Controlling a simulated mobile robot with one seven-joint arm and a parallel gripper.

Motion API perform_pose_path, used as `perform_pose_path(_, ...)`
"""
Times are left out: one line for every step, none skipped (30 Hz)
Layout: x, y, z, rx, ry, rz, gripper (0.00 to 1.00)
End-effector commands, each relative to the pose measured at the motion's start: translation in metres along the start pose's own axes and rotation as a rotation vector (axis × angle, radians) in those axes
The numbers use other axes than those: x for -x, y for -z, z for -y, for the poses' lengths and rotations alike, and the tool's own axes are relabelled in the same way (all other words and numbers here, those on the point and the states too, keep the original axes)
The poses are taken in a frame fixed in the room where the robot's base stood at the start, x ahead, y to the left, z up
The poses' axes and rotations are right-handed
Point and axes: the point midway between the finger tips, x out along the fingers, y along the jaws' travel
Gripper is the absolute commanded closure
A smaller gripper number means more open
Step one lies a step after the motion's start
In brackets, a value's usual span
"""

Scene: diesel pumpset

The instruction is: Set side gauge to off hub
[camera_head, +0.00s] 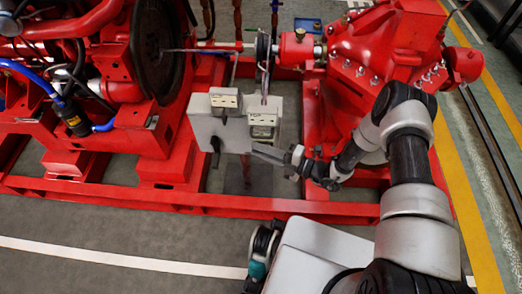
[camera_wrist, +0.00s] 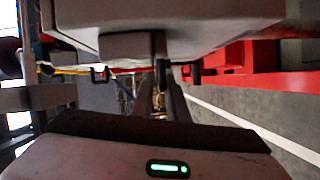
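The grey control box (camera_head: 205,125) stands on the red pumpset frame. A small light gauge housing (camera_head: 225,98) sits at its upper edge, and a second gauge housing (camera_head: 263,122) sits at its right side. A black handle (camera_head: 215,144) is on the box's front. I cannot tell which gauge is the side gauge or read its setting. My gripper (camera_head: 256,149) is just right of the box, below the right gauge, with its fingers pointing left. In the wrist view, the box (camera_wrist: 190,20) fills the top, and a gap shows between my gripper's fingers (camera_wrist: 161,98). Contact is unclear.
A red engine (camera_head: 90,60) with a dark flywheel (camera_head: 158,50) is at the left, and a red pump (camera_head: 385,45) is behind my arm. The red base rail (camera_head: 120,193) runs along the front. Grey floor (camera_head: 110,235) is free in front of it.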

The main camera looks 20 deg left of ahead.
Motion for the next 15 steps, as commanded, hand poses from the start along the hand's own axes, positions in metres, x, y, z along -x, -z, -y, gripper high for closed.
perform_pose_path(0.000, 0.000, 0.001, -0.001, 0.003, 0.000, 0.97)
perform_pose_path(0.000, 0.000, 0.001, -0.001, 0.004, 0.000, 1.00)
perform_pose_path(0.000, 0.000, 0.002, -0.001, 0.004, 0.000, 1.00)
perform_pose_path(0.000, 0.000, 0.002, -0.001, 0.005, 0.001, 1.00)
perform_pose_path(0.001, 0.000, 0.002, -0.001, 0.005, 0.001, 1.00)
perform_pose_path(0.001, 0.000, 0.002, -0.002, 0.006, 0.001, 1.00)
perform_pose_path(0.001, 0.000, 0.002, -0.002, 0.006, 0.001, 1.00)
perform_pose_path(0.001, 0.001, 0.003, -0.002, 0.007, 0.001, 1.00)
perform_pose_path(0.002, 0.002, 0.003, -0.004, 0.007, 0.001, 1.00)
perform_pose_path(0.003, 0.005, 0.004, -0.006, 0.008, 0.002, 1.00)
perform_pose_path(0.005, 0.009, 0.005, -0.007, 0.009, 0.003, 1.00)
perform_pose_path(0.008, 0.015, 0.007, -0.010, 0.010, 0.004, 1.00)
perform_pose_path(0.011, 0.020, 0.008, -0.011, 0.011, 0.005, 1.00)
perform_pose_path(0.013, 0.025, 0.010, -0.013, 0.012, 0.005, 1.00)
perform_pose_path(0.016, 0.032, 0.012, -0.012, 0.013, 0.004, 1.00)
